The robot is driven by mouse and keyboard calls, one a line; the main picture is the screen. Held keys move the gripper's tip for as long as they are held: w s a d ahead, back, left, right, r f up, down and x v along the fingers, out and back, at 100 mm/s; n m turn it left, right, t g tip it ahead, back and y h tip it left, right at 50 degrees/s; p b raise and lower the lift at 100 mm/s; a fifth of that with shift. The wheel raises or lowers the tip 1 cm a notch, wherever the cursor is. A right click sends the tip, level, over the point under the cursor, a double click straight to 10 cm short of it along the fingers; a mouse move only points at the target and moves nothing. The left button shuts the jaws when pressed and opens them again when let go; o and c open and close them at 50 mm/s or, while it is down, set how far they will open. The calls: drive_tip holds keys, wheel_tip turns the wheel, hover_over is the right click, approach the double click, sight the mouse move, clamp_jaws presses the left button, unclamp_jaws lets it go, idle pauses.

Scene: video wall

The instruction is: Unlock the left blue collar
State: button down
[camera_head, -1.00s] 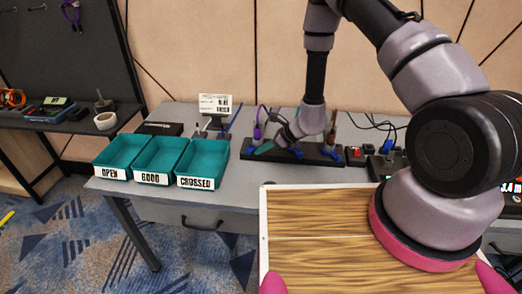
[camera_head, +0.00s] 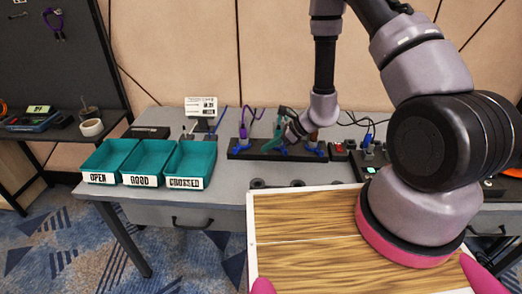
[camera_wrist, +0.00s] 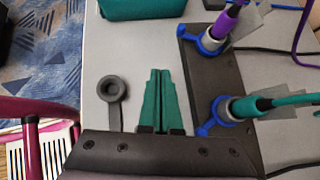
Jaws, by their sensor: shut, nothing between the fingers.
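The left blue collar (camera_head: 243,148) sits around the foot of an upright purple-cabled plug on the black strip (camera_head: 268,156). In the wrist view this collar (camera_wrist: 211,42) is at the upper right, with its lever out to the side. The middle blue collar (camera_wrist: 217,116), around a teal-cabled plug, is below it in that view. A third collar (camera_head: 316,154) is at the right end. My gripper (camera_wrist: 160,76) has teal fingers pressed together and empty. In the wrist view they appear left of the strip, apart from both collars; their height is hard to judge.
Teal bins marked OPEN (camera_head: 108,160), GOOD (camera_head: 146,162) and CROSSED (camera_head: 190,164) stand left of the strip. A dark ring (camera_wrist: 112,89) lies on the grey table. A wood-topped surface (camera_head: 330,225) is in front. Loose cables and a red switch lie right.

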drive_tip(key=shift+s+d+r, duration=0.6)
drive_tip(key=shift+r, duration=0.2)
